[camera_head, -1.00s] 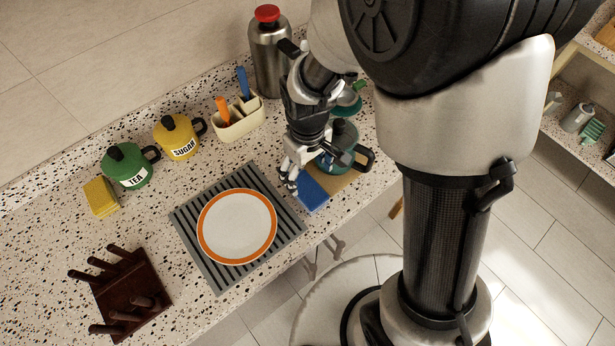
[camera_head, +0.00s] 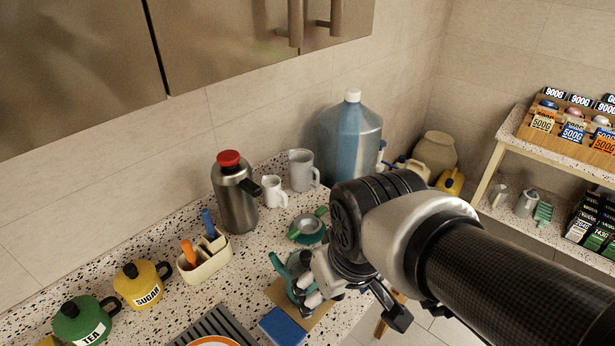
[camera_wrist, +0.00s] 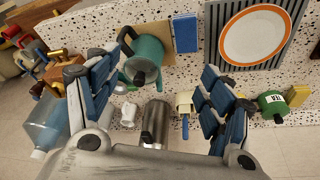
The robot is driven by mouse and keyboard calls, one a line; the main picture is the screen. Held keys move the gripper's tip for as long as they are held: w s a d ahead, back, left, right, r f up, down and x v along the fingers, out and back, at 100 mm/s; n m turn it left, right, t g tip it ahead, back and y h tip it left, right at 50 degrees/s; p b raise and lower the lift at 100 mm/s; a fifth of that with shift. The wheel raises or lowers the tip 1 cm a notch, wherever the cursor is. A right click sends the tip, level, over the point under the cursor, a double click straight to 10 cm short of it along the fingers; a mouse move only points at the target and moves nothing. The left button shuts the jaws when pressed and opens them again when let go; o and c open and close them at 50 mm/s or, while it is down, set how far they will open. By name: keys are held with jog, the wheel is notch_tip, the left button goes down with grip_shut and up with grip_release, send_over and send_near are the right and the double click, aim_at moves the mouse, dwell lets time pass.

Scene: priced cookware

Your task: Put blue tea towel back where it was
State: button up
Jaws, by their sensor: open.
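A flat blue folded cloth (camera_head: 283,326), which looks like the blue tea towel, lies on the speckled counter at the bottom of the head view. It also shows in the wrist view (camera_wrist: 185,34), beside a tan board (camera_wrist: 162,22). My gripper (camera_head: 318,290) is above the counter near a teal lidded pot (camera_head: 292,268), partly hiding it. In the wrist view my gripper (camera_wrist: 165,65) has its fingers spread wide with nothing between them. The teal pot (camera_wrist: 146,56) appears near the left finger. The cloth is apart from the fingers.
A steel flask with a red lid (camera_head: 236,195), white mugs (camera_head: 272,190) and a large water bottle (camera_head: 350,140) stand along the wall. A cream utensil holder (camera_head: 205,258) is left of the gripper. An orange-rimmed plate (camera_wrist: 257,36) lies on a striped mat (camera_wrist: 216,58).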

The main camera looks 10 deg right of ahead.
jog(key=s+d+r+m+t, duration=0.1)
jog(key=s+d+r+m, duration=0.1)
jog(key=s, duration=0.3)
jog(key=shift+s+d+r, duration=0.15)
jog(key=shift+s+r, duration=0.05)
jog(key=shift+r, duration=0.2)
